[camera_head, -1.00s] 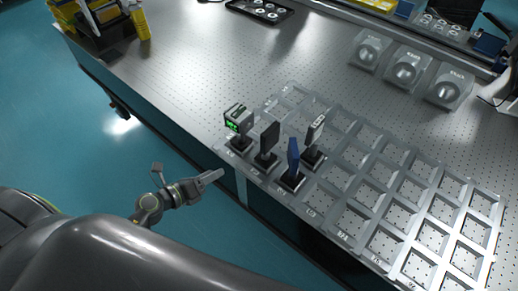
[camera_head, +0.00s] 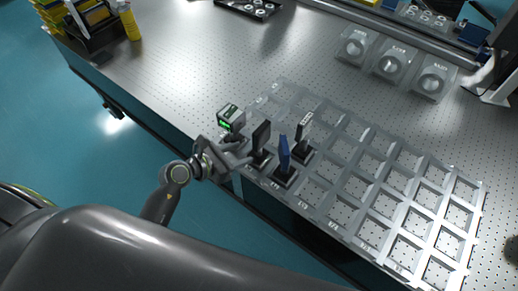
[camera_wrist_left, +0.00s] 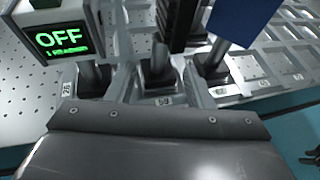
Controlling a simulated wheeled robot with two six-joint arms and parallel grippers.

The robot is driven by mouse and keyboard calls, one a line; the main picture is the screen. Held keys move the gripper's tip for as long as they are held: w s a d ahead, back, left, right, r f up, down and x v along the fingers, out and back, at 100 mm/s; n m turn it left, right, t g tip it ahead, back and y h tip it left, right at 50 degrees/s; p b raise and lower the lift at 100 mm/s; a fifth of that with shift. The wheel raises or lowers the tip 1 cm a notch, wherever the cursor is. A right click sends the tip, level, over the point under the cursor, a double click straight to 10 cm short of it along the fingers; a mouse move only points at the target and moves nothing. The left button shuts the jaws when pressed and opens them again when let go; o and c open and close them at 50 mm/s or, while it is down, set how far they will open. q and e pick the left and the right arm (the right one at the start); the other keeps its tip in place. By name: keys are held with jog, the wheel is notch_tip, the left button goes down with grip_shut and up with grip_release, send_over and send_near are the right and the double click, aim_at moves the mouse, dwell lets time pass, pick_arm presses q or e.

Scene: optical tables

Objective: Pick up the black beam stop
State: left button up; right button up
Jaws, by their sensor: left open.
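The black beam stop (camera_head: 262,136), a flat black plate on a post and base, stands upright in the front row of a grey grid rack (camera_head: 340,228). My left gripper (camera_head: 247,151) is open at the rack's front edge, with its fingers pointing at the beam stop's post. I cannot tell whether they touch it.
A device with a green "OFF" display (camera_head: 230,118) stands close on the left, and a blue plate (camera_head: 284,155) close on the right. Another mounted plate (camera_head: 304,130) stands behind. Many rack cells to the right are empty.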

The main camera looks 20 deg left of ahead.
aim_at(259, 148)
pick_arm(q)
jog(key=shift+p+x, duration=0.65)
jog(key=shift+x, duration=3.5)
jog(key=shift+s+f, duration=0.1)
jog(key=shift+f, duration=0.05)
jog(key=shift+a, duration=0.1)
grip_shut()
